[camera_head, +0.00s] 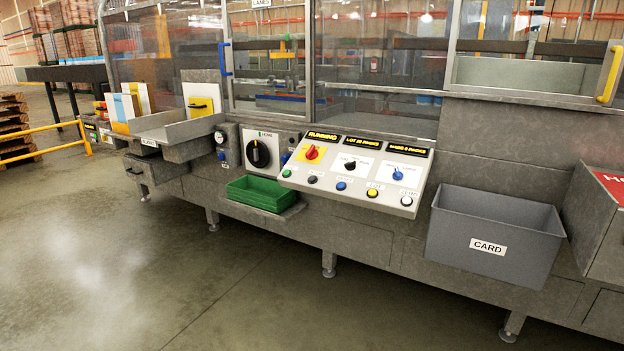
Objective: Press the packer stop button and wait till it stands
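The packer's sloped control panel (355,172) is on the front of the grey machine, right of the middle. Its left display (323,136) reads RUNNING in yellow. Below it is a red knob (312,153) on a yellow plate. Along the lower edge is a row of small buttons, among them a dark button (312,180), a blue button (341,186), a yellow button (372,193) and a pale button (406,200). Their labels are too small to read surely, so I cannot tell which is stop. Neither of my grippers is in view.
A green tray (262,194) sits on a ledge left of the panel. A grey bin (493,240) marked CARD hangs to the right. A large black dial (259,153) is left of the panel. The floor in front (150,270) is clear. A yellow rail (45,130) stands at left.

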